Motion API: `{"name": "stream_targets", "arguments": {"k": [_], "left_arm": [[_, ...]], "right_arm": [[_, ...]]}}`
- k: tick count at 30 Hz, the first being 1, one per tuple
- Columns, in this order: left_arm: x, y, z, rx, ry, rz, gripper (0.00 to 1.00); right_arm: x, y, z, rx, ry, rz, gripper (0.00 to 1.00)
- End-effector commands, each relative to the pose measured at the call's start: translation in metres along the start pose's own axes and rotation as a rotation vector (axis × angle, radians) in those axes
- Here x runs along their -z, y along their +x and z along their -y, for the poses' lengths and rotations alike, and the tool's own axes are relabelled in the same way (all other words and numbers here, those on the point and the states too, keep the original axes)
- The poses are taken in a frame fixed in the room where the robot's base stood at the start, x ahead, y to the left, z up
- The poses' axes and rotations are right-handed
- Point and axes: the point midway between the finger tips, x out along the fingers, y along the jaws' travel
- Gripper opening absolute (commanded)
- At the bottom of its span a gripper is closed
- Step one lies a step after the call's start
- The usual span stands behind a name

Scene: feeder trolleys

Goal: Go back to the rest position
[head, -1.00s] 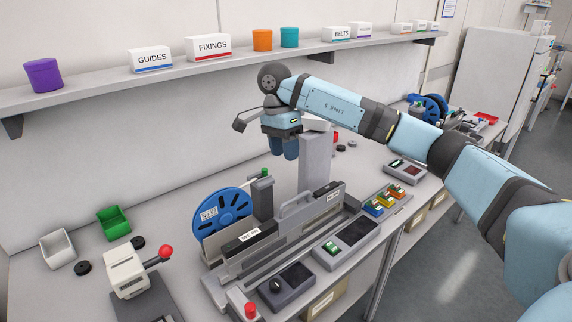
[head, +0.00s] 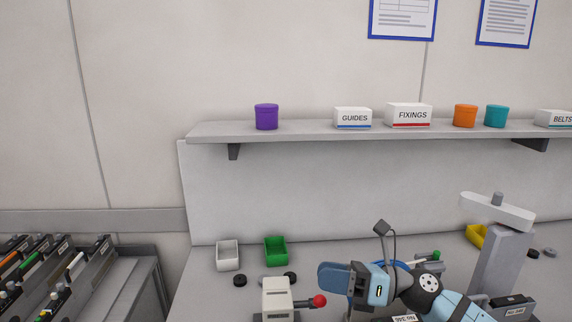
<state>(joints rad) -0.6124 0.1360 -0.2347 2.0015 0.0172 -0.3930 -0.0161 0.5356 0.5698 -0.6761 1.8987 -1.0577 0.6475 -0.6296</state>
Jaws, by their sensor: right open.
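My right gripper (head: 334,278) is in the lower middle of the head view, with its blue fingers pointing left. It is open, and nothing shows between its fingers. It hangs in front of the bench, just right of and above a white device (head: 277,298) with a red-knobbed lever (head: 319,301). My right arm comes in from the bottom right and hides most of the blue reel (head: 398,265) behind it. My left gripper is not in view.
A wall shelf (head: 330,133) carries a purple tub (head: 266,117), boxes, an orange tub and a teal tub. A white bin (head: 228,255) and a green bin (head: 275,251) stand on the bench. A grey post (head: 502,262) rises at right. A feeder trolley (head: 130,280) stands at left.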

Motion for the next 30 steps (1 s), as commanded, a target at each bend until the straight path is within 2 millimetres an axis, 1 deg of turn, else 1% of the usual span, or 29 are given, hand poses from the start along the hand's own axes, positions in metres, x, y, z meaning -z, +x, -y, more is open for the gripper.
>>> {"name": "stream_targets", "arguments": {"k": [1, 2, 3, 5, 6, 8, 10, 11, 12, 14, 15, 17, 18, 21, 24, 27, 29, 30], "left_arm": [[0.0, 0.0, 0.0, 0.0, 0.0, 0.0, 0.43], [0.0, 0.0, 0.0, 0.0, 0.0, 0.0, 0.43], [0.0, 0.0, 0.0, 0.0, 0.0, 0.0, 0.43], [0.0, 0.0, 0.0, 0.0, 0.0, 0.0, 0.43], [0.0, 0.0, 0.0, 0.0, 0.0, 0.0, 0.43], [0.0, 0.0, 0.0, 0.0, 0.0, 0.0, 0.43], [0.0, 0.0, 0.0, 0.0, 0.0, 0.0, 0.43], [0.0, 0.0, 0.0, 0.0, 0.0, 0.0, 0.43], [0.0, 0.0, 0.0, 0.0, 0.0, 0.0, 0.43], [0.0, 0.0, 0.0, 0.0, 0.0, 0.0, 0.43], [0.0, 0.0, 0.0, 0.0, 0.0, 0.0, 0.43], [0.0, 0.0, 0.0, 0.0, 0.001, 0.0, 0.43], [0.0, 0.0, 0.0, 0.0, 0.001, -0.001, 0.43], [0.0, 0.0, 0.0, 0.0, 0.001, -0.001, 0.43], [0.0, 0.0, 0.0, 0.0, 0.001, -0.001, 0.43], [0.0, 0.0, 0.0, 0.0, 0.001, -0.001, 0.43], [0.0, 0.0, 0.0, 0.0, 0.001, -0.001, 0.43], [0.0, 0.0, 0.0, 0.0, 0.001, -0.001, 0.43]], "right_arm": [[-0.002, 0.001, -0.007, 0.014, 0.125, 0.151, 0.43], [-0.005, -0.001, -0.009, 0.028, 0.201, 0.242, 0.43], [-0.009, -0.006, -0.009, 0.05, 0.304, 0.359, 0.43], [-0.011, -0.019, -0.006, 0.088, 0.467, 0.531, 0.43], [-0.01, -0.03, -0.003, 0.118, 0.578, 0.642, 0.43], [-0.003, -0.051, 0.004, 0.17, 0.75, 0.806, 0.43], [0.013, -0.077, 0.013, 0.239, 0.954, 0.989, 0.43], [0.023, -0.09, 0.016, 0.273, 1.042, 1.066, 0.43], [0.038, -0.106, 0.02, 0.32, 1.16, 1.166, 0.43], [0.067, -0.131, 0.023, 0.401, 1.335, 1.312, 0.43], [0.089, -0.147, 0.022, 0.459, 1.45, 1.405, 0.43], [0.123, -0.169, 0.017, 0.554, 1.613, 1.535, 0.43], [0.145, -0.181, 0.011, 0.613, 1.707, 1.61, 0.43], [0.189, -0.203, -0.006, 0.749, 1.89, 1.754, 0.43], [0.222, -0.217, -0.025, 0.864, 2.018, 1.852, 0.43], [0.248, -0.227, -0.044, 0.968, 2.116, 1.928, 0.43], [0.262, -0.232, -0.055, 1.026, 2.165, 1.965, 0.43], [0.27, -0.234, -0.063, -1.059, -2.188, -1.981, 0.43]]}}
